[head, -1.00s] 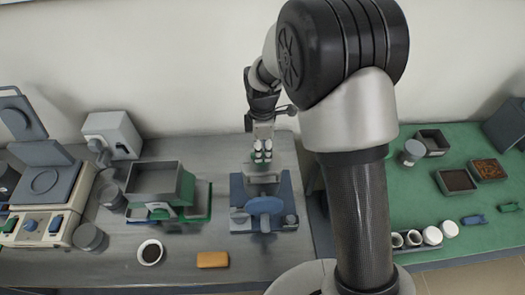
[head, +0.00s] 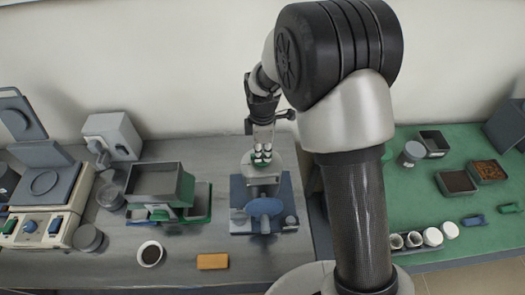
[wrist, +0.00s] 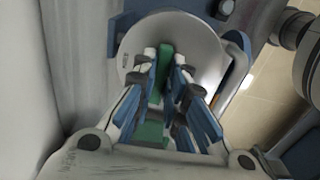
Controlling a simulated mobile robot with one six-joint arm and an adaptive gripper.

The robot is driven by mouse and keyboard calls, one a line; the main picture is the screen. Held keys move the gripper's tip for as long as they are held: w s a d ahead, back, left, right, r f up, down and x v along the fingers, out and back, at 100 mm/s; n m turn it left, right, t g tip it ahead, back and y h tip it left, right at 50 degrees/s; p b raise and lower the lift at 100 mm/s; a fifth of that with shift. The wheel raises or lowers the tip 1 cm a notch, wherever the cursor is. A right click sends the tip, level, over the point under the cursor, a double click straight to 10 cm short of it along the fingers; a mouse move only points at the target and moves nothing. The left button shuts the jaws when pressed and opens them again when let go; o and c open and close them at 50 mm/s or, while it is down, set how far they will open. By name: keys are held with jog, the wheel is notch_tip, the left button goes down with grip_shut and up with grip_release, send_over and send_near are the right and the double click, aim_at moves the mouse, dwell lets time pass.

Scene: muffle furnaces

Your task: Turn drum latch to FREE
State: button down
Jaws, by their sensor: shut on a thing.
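The drum latch is a green bar (wrist: 165,62) across a pale grey round disc (wrist: 190,40), seen in the wrist view. My gripper (wrist: 163,70) is shut on the green bar, with a finger on each side of it. In the head view my gripper (head: 262,154) points down at the top of the blue and grey drum device (head: 265,207) on the grey bench. A little green shows between the fingertips there. The bar is partly hidden by the fingers, and I cannot read any FREE mark.
A grey box on a green base (head: 160,183) stands left of the device. A white bowl (head: 151,254) and an orange block (head: 212,261) lie in front. My arm hides the bench to the right; a green bench (head: 440,185) with trays lies beyond.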

dwell(0.4)
jog(key=m, duration=0.5)
jog(key=shift+s, duration=0.1)
jog(key=m, duration=0.9)
jog(key=shift+s+a, duration=0.1)
jog(key=shift+a, duration=0.05)
jog(key=shift+m, duration=1.9)
jog(key=c, duration=1.6)
grip_release()
